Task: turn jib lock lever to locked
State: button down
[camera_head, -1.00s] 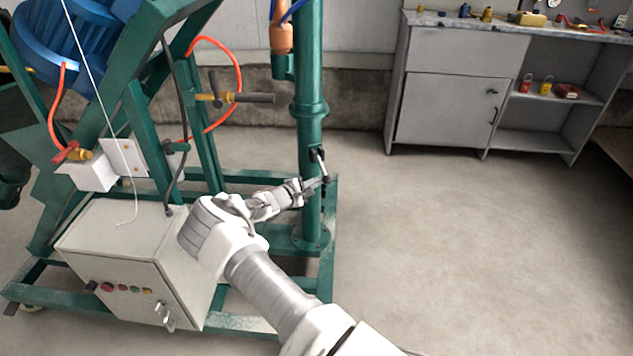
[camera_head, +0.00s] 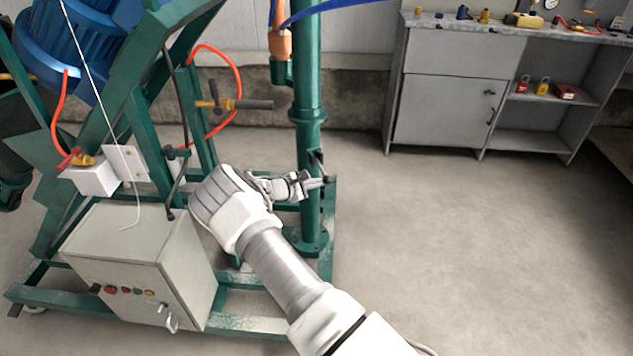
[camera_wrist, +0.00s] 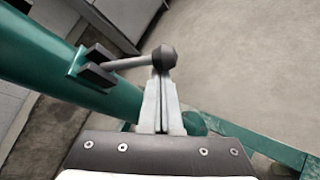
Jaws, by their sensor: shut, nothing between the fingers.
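The jib lock lever (camera_wrist: 130,63) is a grey rod with a dark round knob (camera_wrist: 164,58). It sticks out from a dark forked bracket (camera_wrist: 92,67) on the green post (camera_wrist: 40,60). In the head view the bracket shows as a small dark part (camera_head: 316,158) on the post (camera_head: 308,130). My gripper (camera_wrist: 160,92) is shut and empty. In the wrist view its fingertips reach the knob's lower edge; whether they touch cannot be told. In the head view my gripper (camera_head: 324,181) is in front of the post, just below the bracket, and largely covers the lever.
A grey control box (camera_head: 125,250) stands on the green frame at left. A T-handled valve (camera_head: 222,104) with an orange hose is left of the post. A grey cabinet (camera_head: 450,105) stands at the back right. The floor (camera_head: 470,250) right of the post is clear.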

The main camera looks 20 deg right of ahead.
notch_tip(320, 180, up, 7)
jog(key=n+g, duration=0.4)
jog(key=shift+f+p, duration=0.2)
jog(key=shift+p, duration=0.1)
jog(key=shift+w, duration=0.1)
dwell(0.4)
jog(key=shift+r, duration=0.1)
jog(key=p+v, duration=0.3)
jog(key=v, duration=1.4)
jog(key=shift+a, duration=0.2)
jog(key=shift+w+r, duration=0.1)
jog(key=shift+r, duration=0.05)
